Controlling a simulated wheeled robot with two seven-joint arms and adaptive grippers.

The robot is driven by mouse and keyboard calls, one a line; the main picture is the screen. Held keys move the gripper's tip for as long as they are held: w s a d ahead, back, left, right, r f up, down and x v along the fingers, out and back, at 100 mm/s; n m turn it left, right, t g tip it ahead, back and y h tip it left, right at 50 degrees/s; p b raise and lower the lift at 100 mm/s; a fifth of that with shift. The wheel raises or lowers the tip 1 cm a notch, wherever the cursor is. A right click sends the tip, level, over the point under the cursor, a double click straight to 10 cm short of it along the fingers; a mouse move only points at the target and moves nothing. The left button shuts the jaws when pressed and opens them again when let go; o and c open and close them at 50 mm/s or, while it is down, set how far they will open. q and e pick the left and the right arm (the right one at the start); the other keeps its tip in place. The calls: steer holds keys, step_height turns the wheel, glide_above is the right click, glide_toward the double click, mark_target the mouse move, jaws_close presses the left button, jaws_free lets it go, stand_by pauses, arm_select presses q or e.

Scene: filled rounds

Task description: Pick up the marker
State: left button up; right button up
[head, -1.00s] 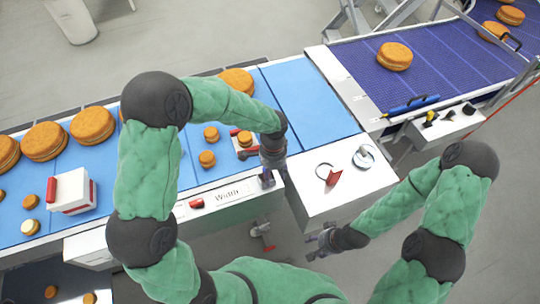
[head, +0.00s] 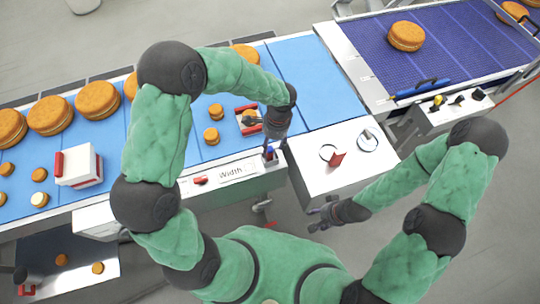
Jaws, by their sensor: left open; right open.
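One dark finger reaches left over a small red-and-white holder (head: 240,110) with a small round cake. I cannot tell whether the gripper touches the blue item. My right gripper (head: 322,214) is open and empty, in front of the white panel.
A white panel (head: 315,180) with a red piece and rings lies to the right. Large and small filled rounds sit on the blue belt (head: 300,75). A red-and-white box (head: 78,168) stands at left.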

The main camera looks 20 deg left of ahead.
mark_target(270, 148)
arm_select(q)
steer(key=f, duration=0.3)
steer(key=shift+a+f, duration=0.25)
steer(key=shift+a, duration=0.05)
jaws_close()
